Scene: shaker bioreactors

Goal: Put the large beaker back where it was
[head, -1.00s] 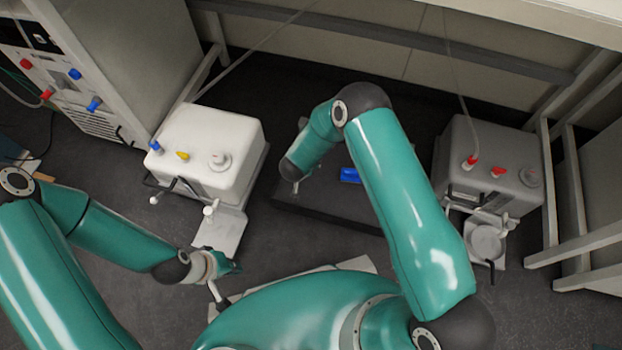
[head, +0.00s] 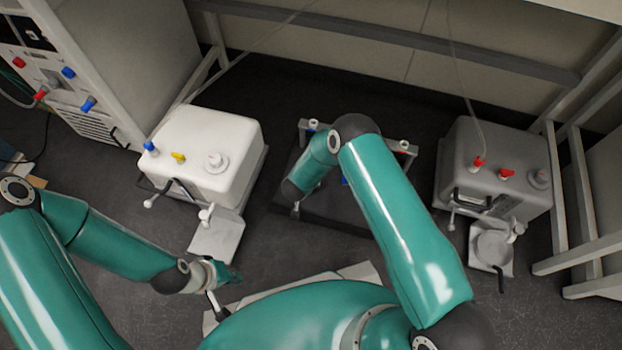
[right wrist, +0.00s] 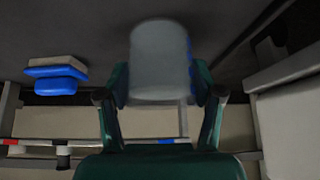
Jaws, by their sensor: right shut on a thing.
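In the right wrist view a large translucent grey beaker (right wrist: 160,55) sits between the fingers of my right gripper (right wrist: 160,90), which is shut on it. In the head view my right forearm reaches over the dark platform (head: 330,222) in the middle. There the arm hides most of the right gripper, and I cannot make out the beaker. My left gripper (head: 222,275) is low on the left in the head view, in front of the white unit's small stand. Its finger opening is too small to read.
A white box unit (head: 215,145) stands left of the platform and a grey one (head: 500,160) right of it. A blue block (right wrist: 57,75) is left of the beaker in the right wrist view. A metal frame (head: 565,200) borders the right. Dark floor lies between the units.

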